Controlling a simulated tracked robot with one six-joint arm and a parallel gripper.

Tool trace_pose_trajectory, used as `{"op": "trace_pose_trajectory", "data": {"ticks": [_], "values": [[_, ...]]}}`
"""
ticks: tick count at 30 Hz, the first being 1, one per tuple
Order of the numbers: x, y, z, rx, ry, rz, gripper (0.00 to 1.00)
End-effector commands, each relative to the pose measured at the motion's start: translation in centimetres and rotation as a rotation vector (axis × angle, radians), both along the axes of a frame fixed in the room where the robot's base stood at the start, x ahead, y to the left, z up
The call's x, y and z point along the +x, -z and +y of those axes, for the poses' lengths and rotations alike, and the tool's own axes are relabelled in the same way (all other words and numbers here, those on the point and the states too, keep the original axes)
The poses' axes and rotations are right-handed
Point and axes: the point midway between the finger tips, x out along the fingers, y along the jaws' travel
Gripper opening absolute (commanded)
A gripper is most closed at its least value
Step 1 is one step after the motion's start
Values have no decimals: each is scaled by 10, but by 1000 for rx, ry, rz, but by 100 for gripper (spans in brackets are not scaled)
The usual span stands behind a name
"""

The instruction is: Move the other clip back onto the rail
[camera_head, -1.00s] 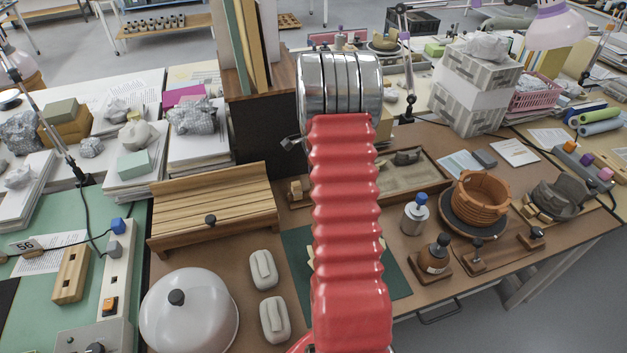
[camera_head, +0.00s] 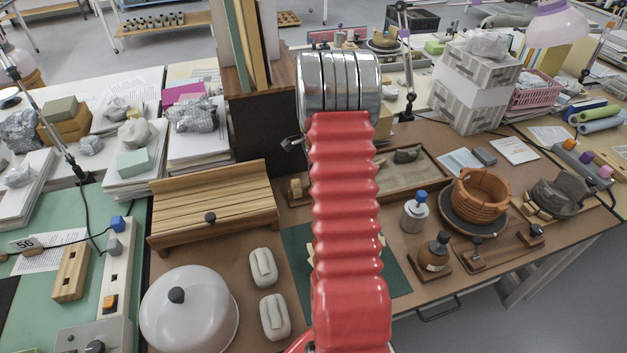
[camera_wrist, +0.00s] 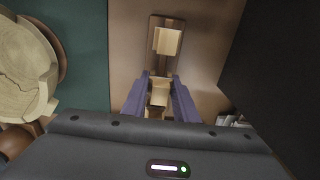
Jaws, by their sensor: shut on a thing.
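My gripper (camera_wrist: 158,98) is shut on a small pale wooden clip (camera_wrist: 159,90) in the wrist view. A dark brown wooden rail (camera_wrist: 153,62) lies just beyond the jaws, with another pale clip (camera_wrist: 166,41) on it. I cannot tell whether the held clip touches the rail. In the head view, a small wooden piece that looks like the rail (camera_head: 307,199) shows just left of my red arm. My gripper and the held clip are hidden behind the arm there.
A green mat (camera_wrist: 84,45) with a round pale wooden piece (camera_wrist: 22,68) lies left in the wrist view. A dark upright wall (camera_wrist: 275,60) stands close on the right. In the head view, a slatted wooden rack (camera_head: 215,200) stands left of the rail.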

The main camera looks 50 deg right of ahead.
Motion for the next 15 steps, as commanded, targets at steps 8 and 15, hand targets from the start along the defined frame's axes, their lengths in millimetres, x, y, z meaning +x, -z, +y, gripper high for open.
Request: {"op": "trace_pose_trajectory", "data": {"ticks": [8,15], "values": [[0,5,0,0,0,1,17],[0,7,0,0,-1,0,17]]}}
